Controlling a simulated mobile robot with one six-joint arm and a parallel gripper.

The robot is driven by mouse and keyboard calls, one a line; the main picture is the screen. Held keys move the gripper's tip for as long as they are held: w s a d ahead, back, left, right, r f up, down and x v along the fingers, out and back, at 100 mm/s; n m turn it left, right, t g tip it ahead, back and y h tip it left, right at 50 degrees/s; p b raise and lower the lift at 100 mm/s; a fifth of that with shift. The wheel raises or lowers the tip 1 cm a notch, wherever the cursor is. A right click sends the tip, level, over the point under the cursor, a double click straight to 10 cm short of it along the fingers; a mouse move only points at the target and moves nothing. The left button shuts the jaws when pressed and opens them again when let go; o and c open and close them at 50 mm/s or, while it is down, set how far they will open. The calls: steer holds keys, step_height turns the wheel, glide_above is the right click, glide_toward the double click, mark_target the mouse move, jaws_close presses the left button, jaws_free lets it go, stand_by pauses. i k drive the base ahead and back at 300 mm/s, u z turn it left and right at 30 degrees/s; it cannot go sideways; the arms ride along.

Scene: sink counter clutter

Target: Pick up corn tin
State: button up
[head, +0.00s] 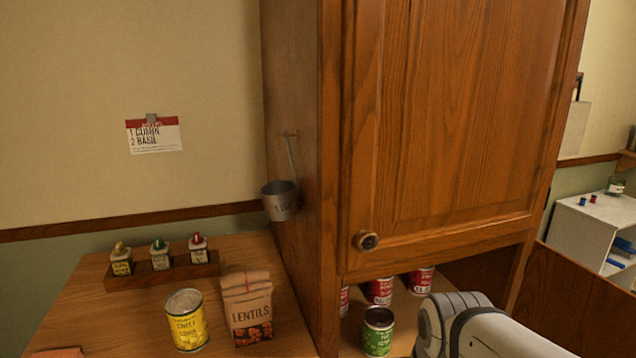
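The corn tin (187,320) is a yellow can with a silver lid, labelled "Sweet Corn". It stands upright on the wooden counter at the lower left of the head view, left of the lentils bag and a little apart from it. Part of my white arm (485,325) shows at the lower right, in front of the space under the cabinet. My gripper is not in view.
A lentils bag (247,308) stands right of the tin. A spice rack (162,272) with three jars is behind it. A wooden cabinet (440,140) with a hanging metal cup (281,201) rises at the right. A green can (378,333) and red cans (381,290) stand beneath it.

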mark_target(184, 307)
steer(key=k, duration=0.5)
steer(key=z, duration=0.95)
steer(key=k, duration=0.95)
steer(key=u, duration=1.55)
steer(key=i, duration=1.25)
steer(key=z, duration=0.05)
